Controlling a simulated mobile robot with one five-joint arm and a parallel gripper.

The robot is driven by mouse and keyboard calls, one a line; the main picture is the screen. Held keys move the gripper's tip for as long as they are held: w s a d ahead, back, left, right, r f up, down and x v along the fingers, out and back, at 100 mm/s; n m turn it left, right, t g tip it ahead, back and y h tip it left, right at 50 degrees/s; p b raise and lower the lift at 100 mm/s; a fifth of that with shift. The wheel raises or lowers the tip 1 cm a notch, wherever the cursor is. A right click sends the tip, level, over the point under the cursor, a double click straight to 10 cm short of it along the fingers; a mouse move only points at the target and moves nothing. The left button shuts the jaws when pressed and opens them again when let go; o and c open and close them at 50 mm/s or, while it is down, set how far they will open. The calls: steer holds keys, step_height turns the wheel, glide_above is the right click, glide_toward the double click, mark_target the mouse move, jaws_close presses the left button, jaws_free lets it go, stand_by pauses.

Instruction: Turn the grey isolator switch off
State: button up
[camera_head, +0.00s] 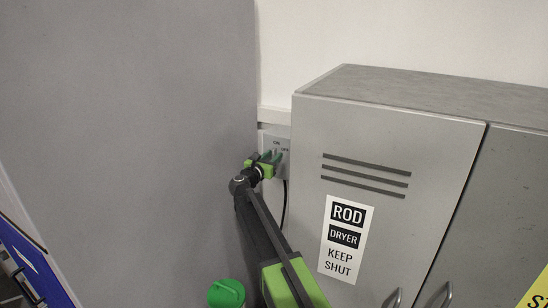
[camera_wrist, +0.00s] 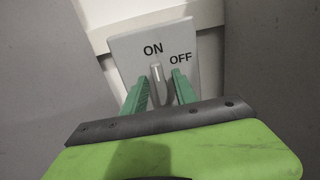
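The grey isolator switch (camera_head: 284,142) is a square box on the wall, in the gap between a tall grey panel and a grey cabinet. In the wrist view the switch (camera_wrist: 127,50) has the words ON and OFF on its face. Its pale handle (camera_wrist: 157,72) stands about upright and points at ON; OFF is to the right. My gripper (camera_head: 270,157) is at the switch's face and hides its lower part in the head view. In the wrist view its green fingers (camera_wrist: 162,82) are open, one either side of the handle, with gaps to it.
The grey cabinet (camera_head: 430,155) labelled ROD DRYER KEEP SHUT stands close on the right. The tall grey panel (camera_head: 130,120) stands close on the left. A black cable (camera_head: 285,200) hangs below the switch. A green-lidded container (camera_head: 226,293) is at the bottom.

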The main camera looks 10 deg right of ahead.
jaws_close()
steer(key=shift+d, duration=0.15)
steer(key=shift+s+m, duration=0.1)
steer(key=shift+m, duration=1.9)
steer(key=shift+s+d+f+m+b, duration=0.1)
steer(key=shift+m, duration=2.2)
steer(key=shift+d+f+m+b, duration=0.1)
steer(key=shift+f+m, duration=0.05)
steer(key=shift+m, duration=2.15)
steer(key=shift+s+f+m+b, duration=0.1)
steer(key=shift+m, duration=2.2)
